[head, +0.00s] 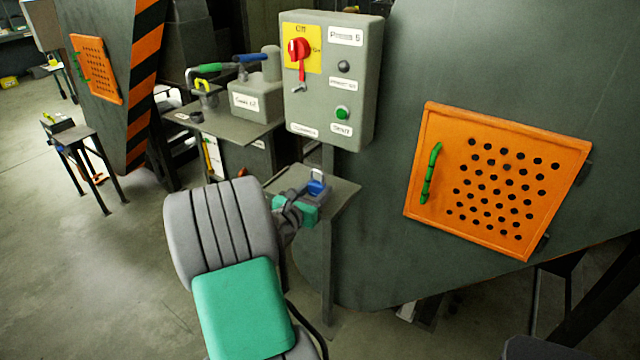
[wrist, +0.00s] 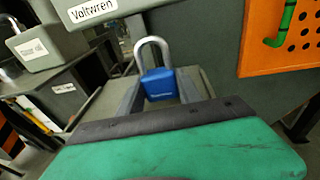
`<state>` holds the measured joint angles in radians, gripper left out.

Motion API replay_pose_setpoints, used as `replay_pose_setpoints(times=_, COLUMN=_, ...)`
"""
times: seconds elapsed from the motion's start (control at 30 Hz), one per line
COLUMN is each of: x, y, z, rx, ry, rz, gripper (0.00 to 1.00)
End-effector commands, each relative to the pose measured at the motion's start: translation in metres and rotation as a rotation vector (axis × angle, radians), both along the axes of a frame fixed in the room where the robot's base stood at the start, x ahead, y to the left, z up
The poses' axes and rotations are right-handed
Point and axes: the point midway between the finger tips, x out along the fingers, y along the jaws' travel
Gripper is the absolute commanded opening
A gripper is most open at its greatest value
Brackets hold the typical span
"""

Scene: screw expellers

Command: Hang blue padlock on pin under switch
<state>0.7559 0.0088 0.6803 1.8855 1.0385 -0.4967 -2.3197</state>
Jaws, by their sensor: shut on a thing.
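The blue padlock (head: 317,187) with a silver shackle stands upright over the small shelf below the control box. My gripper (head: 310,196) is at it, and in the wrist view the padlock (wrist: 159,84) sits between the two fingers (wrist: 160,95), shackle up. The grey control box (head: 331,80) carries a red rotary switch (head: 299,48) on a yellow plate. A small metal pin (head: 298,87) shows under the switch, up and left of the padlock. In the wrist view only the box's lower edge (wrist: 92,12) shows; the switch and pin are out of that view.
The small shelf (head: 343,190) lies under the box. An orange perforated panel (head: 432,130) with a green handle is at right.

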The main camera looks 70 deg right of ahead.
Motion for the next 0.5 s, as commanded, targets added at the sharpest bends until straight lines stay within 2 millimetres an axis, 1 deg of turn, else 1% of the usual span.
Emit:
replay_pose_setpoints(times=0.03, x=0.001, y=0.002, z=0.007, rx=-0.001, ry=0.000, rz=0.001, gripper=0.06)
replay_pose_setpoints(times=0.5, x=0.003, y=0.018, z=0.033, rx=-0.002, ry=0.001, rz=0.001, gripper=0.06)
